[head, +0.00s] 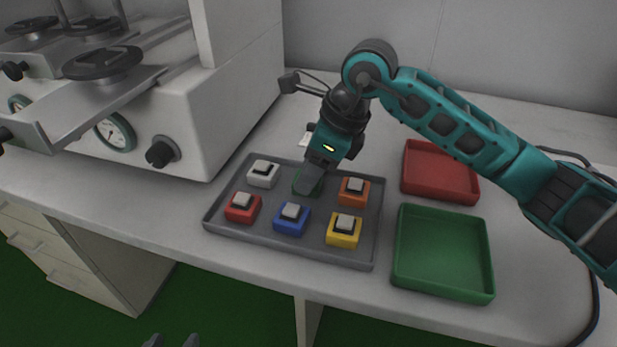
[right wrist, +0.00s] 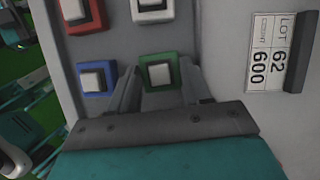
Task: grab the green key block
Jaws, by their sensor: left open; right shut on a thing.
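The green key block (head: 299,187) sits in the back row of the grey tray, between the white and orange blocks. In the head view it is mostly hidden by my right gripper (head: 308,184). The right wrist view shows the green block (right wrist: 145,60) with its grey square key, between the two fingers of my right gripper (right wrist: 158,82). That gripper is shut on the block, which appears still down in the tray. My left gripper (head: 171,341) is open and empty at the bottom edge of the head view; only its fingertips show.
The grey tray (head: 290,245) also holds white (head: 263,179), red (head: 241,213), blue (head: 290,225), yellow (head: 343,239) and orange (head: 353,195) blocks close by. A red bin (head: 440,172) and green bin (head: 444,255), both empty, stand to the right. A machine (head: 200,110) stands left.

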